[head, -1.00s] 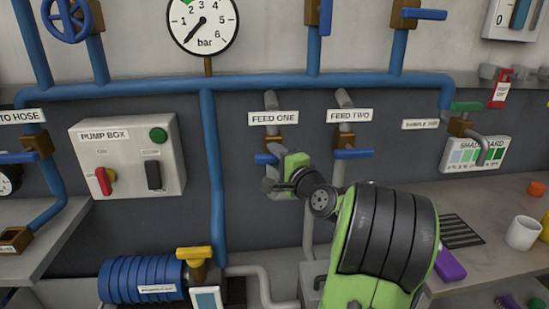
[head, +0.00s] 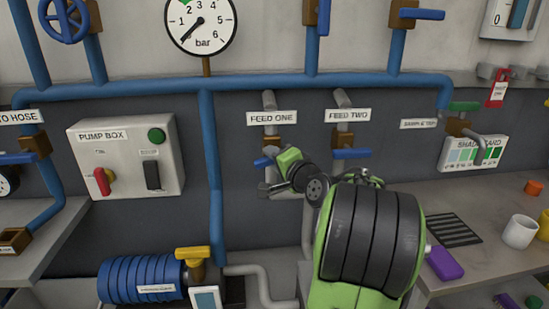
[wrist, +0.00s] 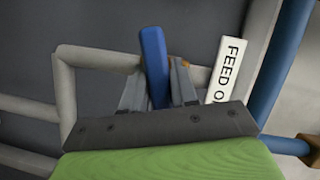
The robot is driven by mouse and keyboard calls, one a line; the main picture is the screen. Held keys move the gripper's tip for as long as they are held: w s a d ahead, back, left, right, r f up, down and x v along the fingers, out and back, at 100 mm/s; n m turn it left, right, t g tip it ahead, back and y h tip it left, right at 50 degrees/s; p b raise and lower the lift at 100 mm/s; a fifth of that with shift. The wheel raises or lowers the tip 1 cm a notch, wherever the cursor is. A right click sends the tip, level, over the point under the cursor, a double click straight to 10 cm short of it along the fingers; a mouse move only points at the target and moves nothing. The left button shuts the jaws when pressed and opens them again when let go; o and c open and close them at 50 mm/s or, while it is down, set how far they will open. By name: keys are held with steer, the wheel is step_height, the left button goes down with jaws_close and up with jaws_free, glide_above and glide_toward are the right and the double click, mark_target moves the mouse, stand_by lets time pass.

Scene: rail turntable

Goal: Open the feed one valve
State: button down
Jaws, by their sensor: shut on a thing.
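The feed one valve has a brown body (head: 272,144) on a grey pipe, under the FEED ONE label (head: 273,118). Its blue lever (head: 262,162) sticks out to the left, tilted slightly with its free end a little lower. My gripper (head: 268,172) is at the lever, coming from the lower right, and its green body partly hides the pipe below. In the wrist view the blue lever (wrist: 154,62) stands between the two grey fingers (wrist: 158,88), which are shut on it. The FEED label (wrist: 228,70) shows at its right.
The pump box (head: 125,155) is to the left and a gauge (head: 202,22) above. A bench (head: 480,195) with a cup (head: 520,231) is at the right.

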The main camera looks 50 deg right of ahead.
steer(key=n+g, duration=0.2)
steer(key=n, duration=0.3)
steer(key=shift+h+b, duration=0.35)
steer(key=shift+h, duration=0.05)
steer(key=n+g+h+b, duration=0.1)
steer(key=n+g, duration=0.1)
steer(key=n, duration=0.1)
steer(key=shift+f+n+h+b, duration=0.1)
steer(key=shift+n+h+b, duration=0.2)
steer(key=shift+b, duration=0.05)
steer(key=shift+g, duration=0.3)
steer(key=c, duration=1)
jaws_free()
steer(key=shift+o, duration=0.2)
steer(key=shift+s, duration=0.1)
steer(key=p+v, duration=0.2)
steer(key=v, duration=1.3)
steer(key=shift+s+a, duration=0.2)
steer(key=shift+a, duration=0.1)
